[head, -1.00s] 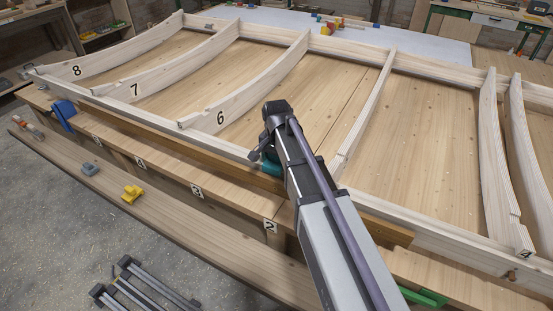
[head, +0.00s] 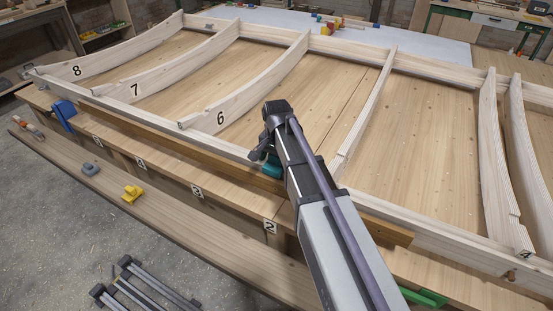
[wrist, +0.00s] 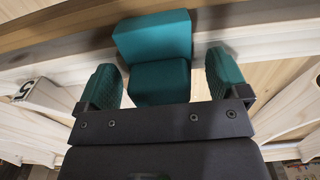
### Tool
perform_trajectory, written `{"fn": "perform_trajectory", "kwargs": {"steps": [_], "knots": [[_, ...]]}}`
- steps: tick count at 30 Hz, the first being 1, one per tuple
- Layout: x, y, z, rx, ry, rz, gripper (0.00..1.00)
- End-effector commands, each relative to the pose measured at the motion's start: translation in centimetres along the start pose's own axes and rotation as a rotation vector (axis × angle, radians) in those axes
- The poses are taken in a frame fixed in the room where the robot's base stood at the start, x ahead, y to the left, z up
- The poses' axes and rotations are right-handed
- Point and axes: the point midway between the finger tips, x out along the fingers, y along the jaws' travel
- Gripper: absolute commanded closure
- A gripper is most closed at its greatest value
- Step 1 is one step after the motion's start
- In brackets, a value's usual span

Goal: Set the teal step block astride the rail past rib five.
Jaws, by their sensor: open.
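The teal step block (wrist: 155,45) shows in the wrist view between the fingers of my gripper (wrist: 163,72). My gripper is open, with a gap between the block and each teal-padded finger. The block lies across the pale rail (wrist: 70,72), its taller part toward the dark brown board. Its underside is hidden, so I cannot tell how it is seated. A rib end marked 5 (wrist: 25,88) is to the left in this view. In the head view my gripper (head: 268,165) is over the front rail (head: 130,113), between rib six (head: 243,95) and the rib right of it (head: 372,100); my arm hides most of the block.
A dark brown board (head: 190,143) runs along the front of the frame. A blue clamp (head: 64,113) and a green one (head: 425,298) sit at the front edge. A yellow block (head: 132,193) and a grey block (head: 91,169) rest on the lower plank. The panels between ribs are clear.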

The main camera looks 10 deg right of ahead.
Motion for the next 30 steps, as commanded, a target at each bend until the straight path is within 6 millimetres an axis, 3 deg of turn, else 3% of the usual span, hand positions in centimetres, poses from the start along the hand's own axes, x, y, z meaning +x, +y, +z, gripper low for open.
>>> {"fn": "perform_trajectory", "kwargs": {"steps": [9, 12, 30], "knots": [[-8.2, 0.0, 0.0, 0.0, 0.0, 0.0, 0.07], [-9.9, 0.0, 0.0, 0.0, 0.0, 0.0, 0.07], [-10.1, 0.0, 0.0, 0.0, 0.0, 0.0, 0.07]]}}
